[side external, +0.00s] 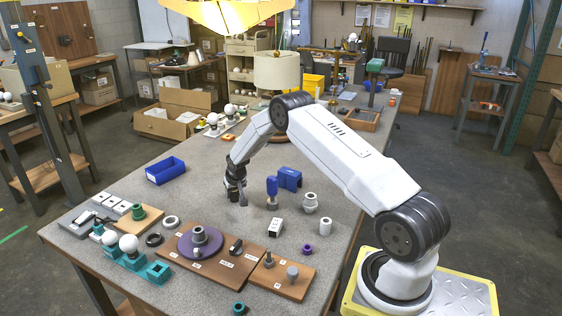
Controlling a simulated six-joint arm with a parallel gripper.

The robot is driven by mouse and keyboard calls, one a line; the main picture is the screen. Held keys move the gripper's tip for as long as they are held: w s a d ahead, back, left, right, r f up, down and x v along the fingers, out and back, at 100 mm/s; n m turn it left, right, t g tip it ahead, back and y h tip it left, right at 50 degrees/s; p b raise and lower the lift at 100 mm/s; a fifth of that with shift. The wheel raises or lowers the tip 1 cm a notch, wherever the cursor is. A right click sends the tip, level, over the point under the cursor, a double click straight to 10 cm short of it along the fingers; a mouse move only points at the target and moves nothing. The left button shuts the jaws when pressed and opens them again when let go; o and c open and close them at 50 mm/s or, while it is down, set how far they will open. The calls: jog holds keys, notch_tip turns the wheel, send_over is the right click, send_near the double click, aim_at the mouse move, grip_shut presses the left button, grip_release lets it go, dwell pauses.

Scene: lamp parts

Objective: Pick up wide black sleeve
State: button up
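A black ring (154,240), which may be the wide black sleeve, lies flat on the grey table at the left, beside a wooden board. A smaller dark part (235,247) stands on that board; I cannot tell which of the two is the sleeve. My gripper (243,198) points down over the middle of the table, to the right of and farther back than the black ring, and apart from it. Its fingers are small and seen edge-on, so their opening is unclear. I see nothing held in it.
A wooden board (178,257) carries a purple disc (215,246) with a grey collar. Teal holders (132,261) with white balls stand at the left. A blue bin (165,172) lies behind. A blue-handled tool (272,188) and white block (275,228) stand near my gripper.

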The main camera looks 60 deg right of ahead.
grip_shut()
jog(key=shift+r, duration=0.1)
jog(key=shift+r, duration=0.6)
notch_tip(320, 180, up, 2)
jog(key=s+a+r, duration=0.3)
jog(key=s+r, duration=0.2)
jog(key=s, duration=0.1)
jog(key=s+a+r, duration=0.2)
jog(key=s+r, duration=0.2)
jog(key=s, duration=0.2)
jog(key=shift+s+a+r, duration=0.35)
jog(key=shift+s+a, duration=0.05)
